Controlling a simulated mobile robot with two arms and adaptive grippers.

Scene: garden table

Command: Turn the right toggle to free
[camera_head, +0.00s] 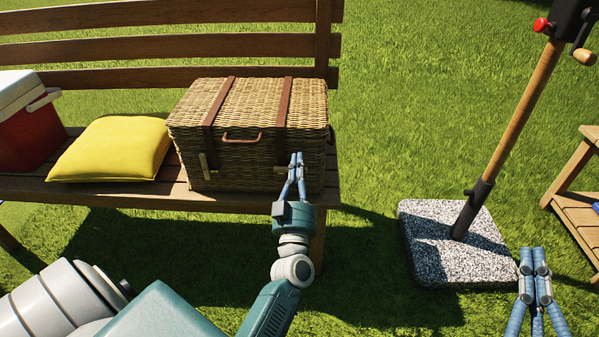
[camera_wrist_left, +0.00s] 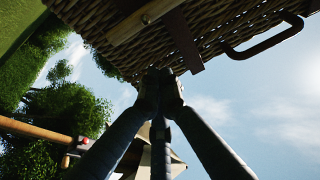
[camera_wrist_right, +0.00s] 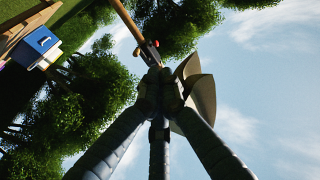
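The wicker basket (camera_head: 250,108) sits closed on the bench, with two brown straps down its front. The right toggle (camera_head: 281,169) is a small wooden bar lying crosswise over the lower right strap; it also shows in the left wrist view (camera_wrist_left: 143,22). The left toggle (camera_head: 205,166) stands nearly upright at the left strap. My left gripper (camera_head: 297,157) has its fingertips together, empty, in front of the basket just right of the right toggle. I cannot tell whether it touches. My right gripper (camera_head: 532,252) is shut and empty, far to the right.
A yellow cushion (camera_head: 112,150) and a red cooler (camera_head: 28,135) stand left of the basket on the bench (camera_head: 150,198). A speckled parasol base (camera_head: 425,245) with a wooden pole (camera_head: 525,110) stands right, by a wooden side table (camera_head: 575,205). Grass lies open between.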

